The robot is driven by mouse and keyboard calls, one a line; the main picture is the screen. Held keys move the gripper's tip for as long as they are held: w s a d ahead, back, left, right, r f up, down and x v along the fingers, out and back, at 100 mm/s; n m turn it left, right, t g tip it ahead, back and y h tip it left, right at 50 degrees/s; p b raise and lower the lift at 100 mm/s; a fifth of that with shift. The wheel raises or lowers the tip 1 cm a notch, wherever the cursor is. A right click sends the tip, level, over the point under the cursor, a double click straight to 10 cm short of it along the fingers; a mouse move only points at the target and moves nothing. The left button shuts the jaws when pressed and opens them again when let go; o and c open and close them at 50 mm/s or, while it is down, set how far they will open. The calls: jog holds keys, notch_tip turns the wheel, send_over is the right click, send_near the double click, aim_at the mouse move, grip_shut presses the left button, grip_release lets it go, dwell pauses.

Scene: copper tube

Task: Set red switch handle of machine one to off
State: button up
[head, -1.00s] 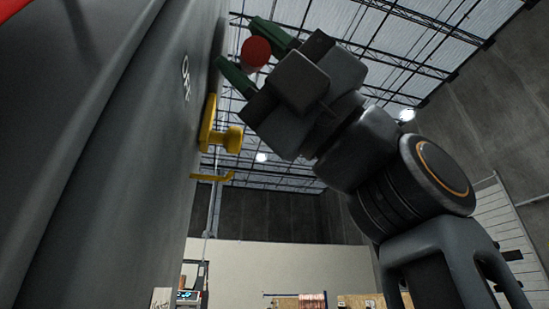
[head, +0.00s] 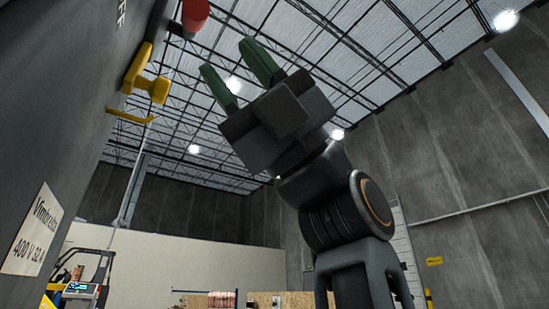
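The red switch handle (head: 194,14) shows at the top of the head view, on the grey machine (head: 60,90) at the left. Its upper part is cut by the frame edge. My gripper (head: 228,68) is to the right of and below the handle, apart from it. Its two green fingers are spread, with nothing between them. A yellow knob-like part (head: 150,87) is on the machine below the red handle. The handle's exact switch position cannot be told.
A yellow bracket (head: 130,117) sticks out below the yellow part. A white label plate (head: 32,232) is on the machine face. Shelving and a pallet truck-like vehicle (head: 78,287) stand far back. The space right of the machine is open.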

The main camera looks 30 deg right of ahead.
jog(key=b+v, duration=0.3)
jog(key=v, duration=0.3)
dwell(0.7)
